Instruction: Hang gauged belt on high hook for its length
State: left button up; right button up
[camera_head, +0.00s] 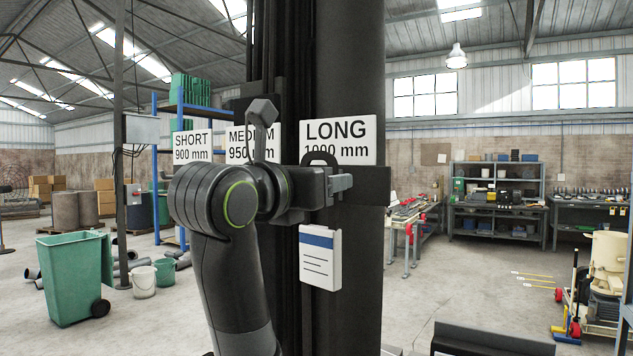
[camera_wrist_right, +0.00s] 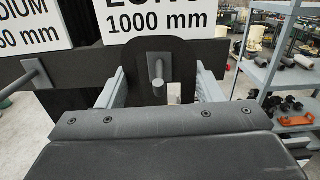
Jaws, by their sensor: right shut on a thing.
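My right gripper (camera_head: 342,183) is in front of the dark board under the LONG 1000 mm sign (camera_head: 337,140). Its grey fingers show in the right wrist view (camera_wrist_right: 158,92), shut on a black belt. The belt's rounded top (camera_head: 320,156) rises above the gripper and overlaps the sign's lower edge; it also shows between the fingers in the right wrist view (camera_wrist_right: 134,48). A grey hook (camera_wrist_right: 157,73) shows within the belt's outline; I cannot tell whether the belt is around it. The rest of the belt is hidden. My left gripper is out of view.
The SHORT (camera_head: 192,146) and MEDIUM (camera_head: 238,143) signs are to the left, the latter partly covered by my arm. Another grey hook (camera_wrist_right: 19,86) juts out at left in the wrist view. A white-and-blue card (camera_head: 320,258) is on the black column below the board.

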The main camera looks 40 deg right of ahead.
aim_at(317, 227)
jog(key=shift+f, duration=0.15)
jog(key=shift+f+b, duration=0.85)
jog(key=shift+f, duration=0.6)
dwell(0.3)
